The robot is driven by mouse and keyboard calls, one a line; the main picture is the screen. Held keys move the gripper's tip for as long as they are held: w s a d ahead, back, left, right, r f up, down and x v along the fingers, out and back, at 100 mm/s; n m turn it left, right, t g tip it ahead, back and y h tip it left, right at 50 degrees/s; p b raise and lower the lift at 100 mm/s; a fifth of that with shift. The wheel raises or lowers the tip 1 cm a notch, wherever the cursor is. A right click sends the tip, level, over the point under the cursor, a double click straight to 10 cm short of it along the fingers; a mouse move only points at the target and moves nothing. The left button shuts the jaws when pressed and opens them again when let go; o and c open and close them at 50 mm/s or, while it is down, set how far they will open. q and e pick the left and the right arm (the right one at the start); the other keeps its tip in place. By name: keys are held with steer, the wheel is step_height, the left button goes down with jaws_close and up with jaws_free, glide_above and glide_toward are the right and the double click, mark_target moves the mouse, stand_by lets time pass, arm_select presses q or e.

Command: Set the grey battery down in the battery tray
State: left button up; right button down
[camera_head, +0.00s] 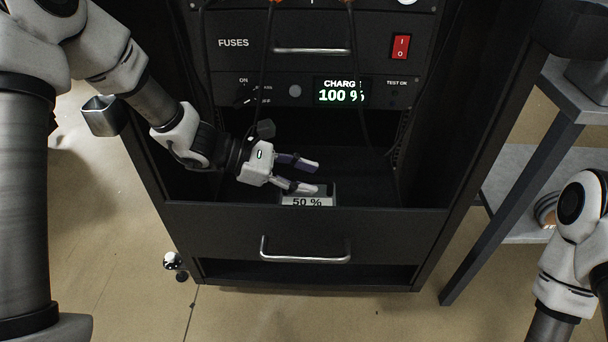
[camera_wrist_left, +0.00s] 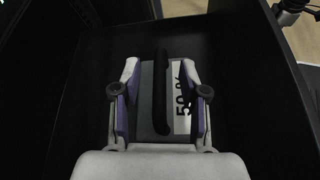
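The grey battery (camera_head: 307,201) has a white label reading 50 % and sits low in the open, dark battery tray (camera_head: 300,232), just behind its front panel. In the left wrist view the battery (camera_wrist_left: 150,85) shows its black bar handle (camera_wrist_left: 161,95) lengthwise between my fingers. My left gripper (camera_head: 306,176) is over the battery with its fingers spread. It also shows in the left wrist view (camera_wrist_left: 164,90), with a gap between each finger and the handle. The battery's underside is hidden. My right gripper is out of view; only its arm shows at right.
The rack panel above has a fuses drawer (camera_head: 312,50), a red switch (camera_head: 401,46) and a display (camera_head: 341,92) reading CHARG 100 %. Dark cables hang in front of it. A grey shelf table (camera_head: 540,180) stands at right. The tray floor behind the battery looks clear.

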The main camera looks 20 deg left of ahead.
arm_select(q)
steer(key=shift+f, duration=0.15)
steer(key=v, duration=1.2)
steer(key=shift+r, duration=0.2)
steer(key=shift+w, duration=0.1)
